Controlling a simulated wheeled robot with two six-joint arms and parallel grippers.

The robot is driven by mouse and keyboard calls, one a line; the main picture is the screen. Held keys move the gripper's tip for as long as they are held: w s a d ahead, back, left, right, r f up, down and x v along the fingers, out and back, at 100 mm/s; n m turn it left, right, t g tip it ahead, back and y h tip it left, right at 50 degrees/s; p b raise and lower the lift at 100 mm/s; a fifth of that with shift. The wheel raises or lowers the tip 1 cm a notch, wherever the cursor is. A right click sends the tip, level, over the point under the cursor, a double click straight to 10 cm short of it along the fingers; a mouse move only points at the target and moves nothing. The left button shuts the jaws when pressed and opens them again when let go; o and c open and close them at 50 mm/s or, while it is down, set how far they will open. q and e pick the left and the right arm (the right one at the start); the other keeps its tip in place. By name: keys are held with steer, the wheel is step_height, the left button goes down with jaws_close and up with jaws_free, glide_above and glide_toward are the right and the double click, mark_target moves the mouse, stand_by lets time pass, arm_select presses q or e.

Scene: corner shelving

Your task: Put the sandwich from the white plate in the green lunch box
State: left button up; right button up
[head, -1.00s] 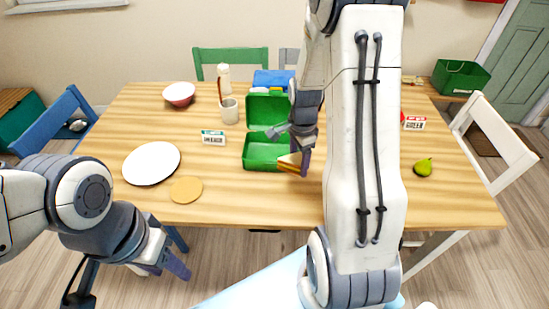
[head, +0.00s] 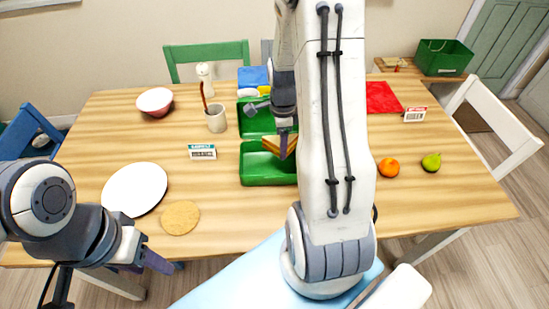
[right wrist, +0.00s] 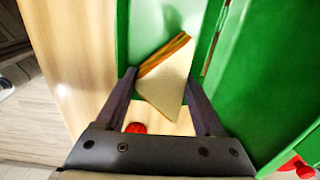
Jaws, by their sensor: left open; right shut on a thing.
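The sandwich (head: 271,147), a wedge with pale bread and an orange-brown filling edge, is held by my right gripper (head: 285,142). In the right wrist view the sandwich (right wrist: 168,82) is tilted between the two fingers of the right gripper (right wrist: 160,88), with green behind it. The green lunch box (head: 262,172) stands open, its lid (head: 250,120) raised at the back. The sandwich is over the box base; whether it touches the floor I cannot tell. The white plate (head: 135,190) is empty at the left. My left gripper (head: 150,262) is open and empty near the front edge.
A round tan disc (head: 180,218) lies beside the plate. A mug (head: 216,120), a bowl (head: 155,101) and a label card (head: 202,152) stand left of the box. My right arm hides part of the box.

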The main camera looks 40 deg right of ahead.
mark_target(283, 166)
steer(key=f, duration=0.3)
steer(key=shift+s+d+f, duration=0.15)
steer(key=shift+d+f, duration=0.2)
steer(key=shift+f, duration=1.9)
steer(key=shift+f, duration=0.15)
steer(key=o, duration=0.7)
steer(key=shift+r, duration=0.2)
step_height(283, 166, up, 12)
